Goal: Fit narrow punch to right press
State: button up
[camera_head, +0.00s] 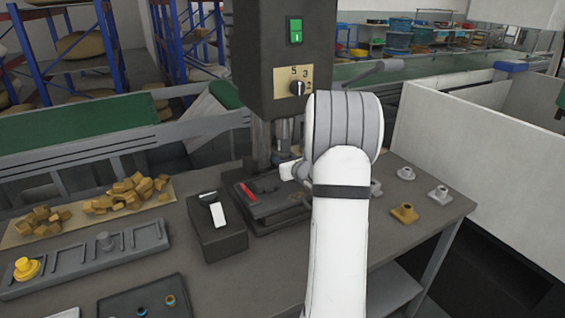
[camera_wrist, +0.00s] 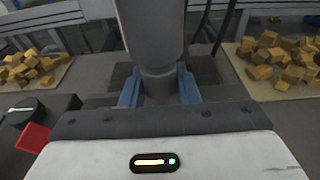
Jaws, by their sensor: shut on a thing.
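The press (camera_head: 285,50) stands at the middle of the bench, with a green switch and a numbered dial on its dark head. My gripper is close under the press head; my white arm hides most of it in the head view. In the wrist view my gripper (camera_wrist: 160,92) has its blue fingers shut on a grey round piece (camera_wrist: 158,84), which I take to be the narrow punch. A wider grey cylinder (camera_wrist: 150,35) is directly above or against that piece; whether the two are joined cannot be told.
A black box (camera_head: 217,232) stands left of the press base. Several flanged pieces, one brass (camera_head: 404,213), stand at right. Brown blocks (camera_head: 125,195) lie at left.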

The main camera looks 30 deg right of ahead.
jog(key=shift+r+b, duration=0.55)
jog(key=shift+b, duration=0.05)
grip_shut()
dwell(1.4)
jog(key=o, duration=1.7)
grip_release()
jog(key=shift+s, duration=0.15)
jog(key=s, duration=0.3)
jog(key=s+r, duration=0.1)
jog(key=s, duration=0.4)
jog(key=shift+s+a+r+b, duration=0.25)
jog(key=shift+s+r+b, duration=0.05)
jog(key=shift+r+b, duration=0.1)
